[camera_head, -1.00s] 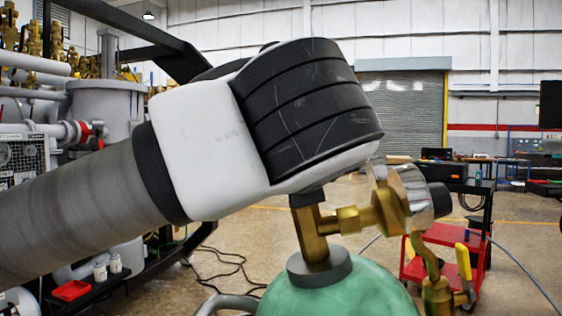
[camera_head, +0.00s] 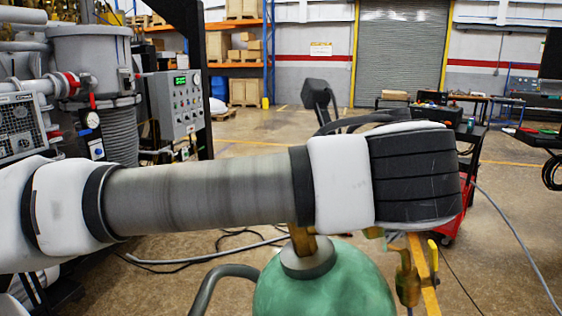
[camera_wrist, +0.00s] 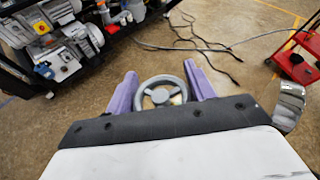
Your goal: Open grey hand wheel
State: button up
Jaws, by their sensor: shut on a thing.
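In the wrist view the grey hand wheel (camera_wrist: 162,92), a ring with a hub and spokes, sits between the two purple fingers of my gripper (camera_wrist: 161,88). One finger is on each side of its rim, and the gripper is shut on it. In the head view my arm hides the wheel and the fingers. The brass valve (camera_head: 303,243) shows just below my arm, on top of the green gas cylinder (camera_head: 325,288).
A chrome gauge (camera_wrist: 290,103) is close on the right in the wrist view. Brass fittings with a yellow lever (camera_head: 433,255) hang right of the cylinder. A red cart (camera_wrist: 298,62) stands further right. Cables lie on the floor. A grey control cabinet (camera_head: 180,105) stands left.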

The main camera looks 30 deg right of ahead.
dwell(0.4)
jog(key=o, duration=1)
jog(key=shift+s, duration=0.1)
